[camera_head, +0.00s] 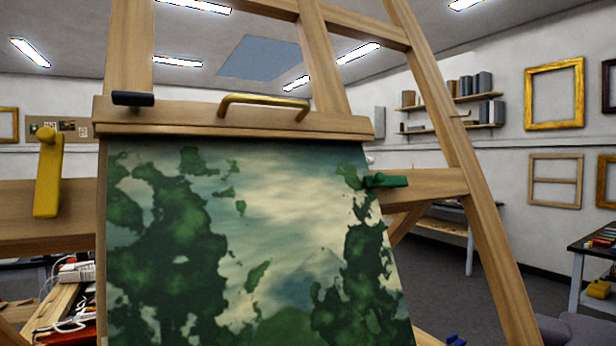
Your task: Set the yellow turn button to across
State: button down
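The yellow turn button (47,185) is at the left of the head view, on the wooden crossbar (18,197) of the easel. It stands close to upright, its long body hanging down from a rounded knob near its top end. It is left of the painting (235,215) and apart from its edge. My gripper is not in view.
A green turn button (388,181) lies across at the painting's right edge. A black bar-shaped piece (133,99) and a brass handle (264,101) are on the upper wooden ledge (230,129). A cluttered surface (60,310) is at lower left; floor shows at right.

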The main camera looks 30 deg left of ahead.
aim_at(47, 205)
jog(key=k+l+u, duration=0.1)
jog(key=u, duration=0.35)
jog(key=k+l+u, duration=0.1)
jog(key=u, duration=0.35)
jog(key=i+u, duration=0.15)
jog(key=u, duration=0.35)
jog(key=i+u, duration=0.15)
jog(key=u, duration=0.35)
